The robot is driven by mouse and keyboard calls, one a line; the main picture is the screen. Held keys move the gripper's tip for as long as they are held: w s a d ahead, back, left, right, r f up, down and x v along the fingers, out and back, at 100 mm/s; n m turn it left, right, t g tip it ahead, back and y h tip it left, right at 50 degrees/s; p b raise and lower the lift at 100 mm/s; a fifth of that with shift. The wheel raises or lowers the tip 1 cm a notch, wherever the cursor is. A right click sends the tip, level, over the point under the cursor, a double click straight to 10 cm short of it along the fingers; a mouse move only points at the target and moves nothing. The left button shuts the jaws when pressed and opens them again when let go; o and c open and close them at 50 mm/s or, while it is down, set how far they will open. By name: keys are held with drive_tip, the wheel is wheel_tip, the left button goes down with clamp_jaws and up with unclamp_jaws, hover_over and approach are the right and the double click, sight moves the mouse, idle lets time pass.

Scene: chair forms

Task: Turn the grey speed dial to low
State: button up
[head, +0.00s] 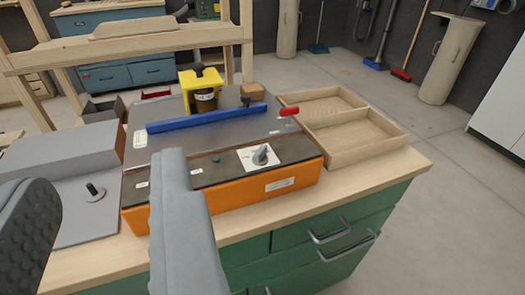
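The grey speed dial (261,156) sits on a white square plate on the sloping dark front panel of an orange-bodied machine (235,192). Its knob looks tilted up and to the right in the head view. The marks on the plate are too small to read, so I cannot tell the setting. My gripper (106,172) is open and empty, its fingers wide apart. It is in the foreground, to the left of the dial and not touching it. The nearer right finger covers part of the machine's front left.
A blue fence bar (207,117), a yellow bracket (202,90) and a red-handled lever (289,111) are on the machine. A wooden tray (340,118) stands to its right. A grey box (72,150) and a small black knob (93,190) are at left. A green cabinet (310,240) is below.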

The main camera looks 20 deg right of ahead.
drive_tip(key=w+d+m+g+h, duration=0.1)
drive_tip(key=w+d+m+g, duration=0.2)
drive_tip(key=w, duration=0.4)
drive_tip(key=w+d+m+g, duration=0.1)
drive_tip(key=w+d+g, duration=0.1)
drive_tip(key=w+g, duration=0.3)
drive_tip(key=m+g+y, duration=0.1)
drive_tip(key=m+g, duration=0.5)
drive_tip(key=g, duration=0.3)
hover_over(262, 147)
drive_tip(key=f, duration=0.2)
wheel_tip(262, 147, down, 17)
drive_tip(key=shift+f, duration=0.1)
clamp_jaws()
